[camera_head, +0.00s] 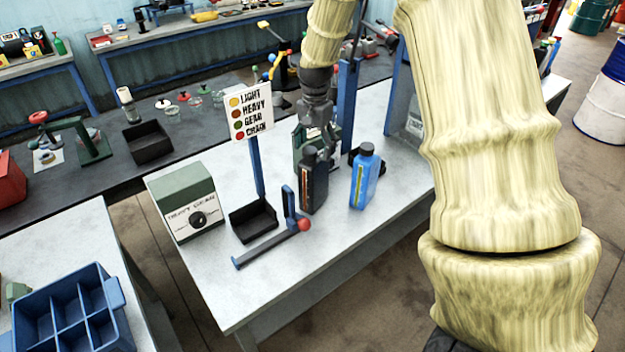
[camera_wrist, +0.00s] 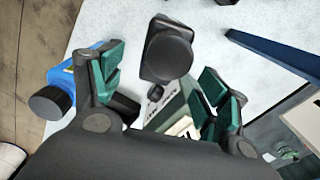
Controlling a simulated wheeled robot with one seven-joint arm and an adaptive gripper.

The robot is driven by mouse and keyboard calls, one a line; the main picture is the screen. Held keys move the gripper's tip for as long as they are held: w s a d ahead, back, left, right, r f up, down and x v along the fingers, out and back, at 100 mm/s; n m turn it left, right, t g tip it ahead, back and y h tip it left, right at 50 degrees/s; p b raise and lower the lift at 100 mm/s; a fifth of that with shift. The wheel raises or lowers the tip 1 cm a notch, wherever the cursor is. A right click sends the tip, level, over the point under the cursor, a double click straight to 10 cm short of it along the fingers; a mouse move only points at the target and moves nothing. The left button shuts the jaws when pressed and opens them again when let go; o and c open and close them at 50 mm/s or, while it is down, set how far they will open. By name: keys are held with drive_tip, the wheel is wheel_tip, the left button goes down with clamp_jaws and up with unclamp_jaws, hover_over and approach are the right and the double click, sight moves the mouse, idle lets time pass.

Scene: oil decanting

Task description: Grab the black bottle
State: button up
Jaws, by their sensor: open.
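The black bottle (camera_head: 313,188) stands upright on the white table in the head view, with part of its label showing. In the wrist view the black bottle (camera_wrist: 167,48) is seen from its cap end, ahead of and between my spread fingers. My gripper (camera_head: 318,142) is just behind the bottle in the head view, partly hidden by it. In the wrist view my gripper (camera_wrist: 165,88) is open, its green pads apart, and no contact with the bottle is visible.
A blue bottle (camera_head: 364,180) stands close to the right, and it shows beside my left finger in the wrist view (camera_wrist: 62,78). A blue stand with a red ball (camera_head: 304,225), a black tray (camera_head: 254,221), a sign (camera_head: 250,115) and a green-white box (camera_head: 187,203) are nearby.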

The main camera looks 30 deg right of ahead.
sight(314, 177)
drive_tip(key=shift+f, duration=0.55)
drive_tip(key=shift+s+a+f+p, duration=0.15)
drive_tip(key=shift+f+p, duration=0.35)
drive_tip(key=shift+p, duration=0.25)
drive_tip(key=shift+f+p, duration=0.95)
drive_tip(key=shift+f, duration=1.15)
drive_tip(key=shift+w, duration=0.2)
drive_tip(key=shift+c, duration=0.4)
drive_tip(key=shift+r, duration=0.1)
clamp_jaws()
